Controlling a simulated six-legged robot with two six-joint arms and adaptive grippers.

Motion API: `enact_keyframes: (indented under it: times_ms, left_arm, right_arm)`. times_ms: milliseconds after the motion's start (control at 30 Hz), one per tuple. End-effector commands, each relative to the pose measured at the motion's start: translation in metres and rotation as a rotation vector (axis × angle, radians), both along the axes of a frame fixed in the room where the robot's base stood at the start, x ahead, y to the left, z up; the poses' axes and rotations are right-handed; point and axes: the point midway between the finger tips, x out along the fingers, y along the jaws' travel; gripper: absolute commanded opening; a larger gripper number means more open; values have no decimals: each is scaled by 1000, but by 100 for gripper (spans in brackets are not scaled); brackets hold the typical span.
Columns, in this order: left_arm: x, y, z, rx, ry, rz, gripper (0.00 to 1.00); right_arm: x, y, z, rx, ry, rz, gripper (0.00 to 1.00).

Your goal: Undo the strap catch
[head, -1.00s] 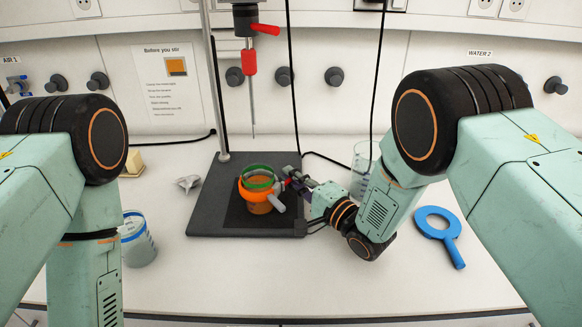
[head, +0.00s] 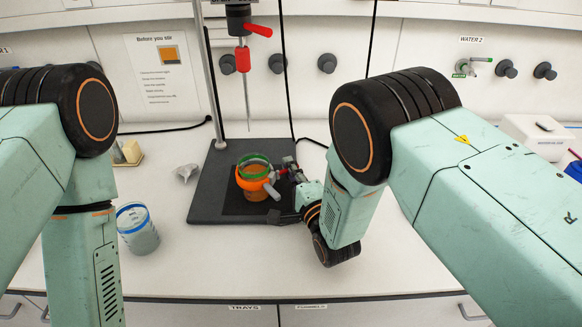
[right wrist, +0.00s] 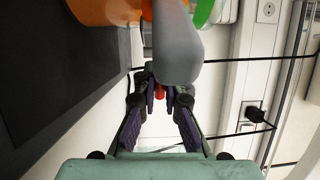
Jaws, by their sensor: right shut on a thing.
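A jar of orange liquid (head: 254,193) with a green ring (head: 255,163) stands on the black stand base in the head view. An orange strap (head: 247,182) goes around it, with a grey lever (head: 271,191) sticking out on the right. The orange strap (right wrist: 122,10) and the grey lever (right wrist: 178,45) show large in the right wrist view. My right gripper (head: 285,173) is right beside the jar, shut on a small red part (right wrist: 160,91), mostly hidden by the fingers and lever. My left arm is at the left; its gripper is out of view.
The stand base (head: 205,205) has a pole and a thin stirrer (head: 247,95) hanging above the jar. The bench front is clear.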

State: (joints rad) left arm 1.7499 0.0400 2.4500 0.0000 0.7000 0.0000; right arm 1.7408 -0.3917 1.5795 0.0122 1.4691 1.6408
Motion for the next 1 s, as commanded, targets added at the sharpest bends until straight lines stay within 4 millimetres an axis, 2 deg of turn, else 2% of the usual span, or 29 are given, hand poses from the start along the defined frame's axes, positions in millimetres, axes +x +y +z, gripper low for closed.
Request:
enact_keyframes:
  times_ms: [133, 167, 433, 767, 867, 1000]
  left_arm:
    - [0, 0, 0, 0, 0, 0, 40]
    - [0, 0, 0, 0, 0, 0, 40]
    - [0, 0, 0, 0, 0, 0, 40]
    - [0, 0, 0, 0, 0, 0, 40]
    - [0, 0, 0, 0, 0, 0, 40]
    - [0, 0, 0, 0, 0, 0, 40]
  right_arm:
    - [1, 0, 1, 1, -4, 0, 0]
    - [1, 0, 1, 1, -3, 0, 9]
    - [1, 0, 1, 1, -2, 0, 32]
    - [-2, -1, 0, 0, 0, 0, 32]
    - [-9, -4, -1, 0, 1, 1, 32]
    - [-30, -12, -2, -2, 2, 0, 32]
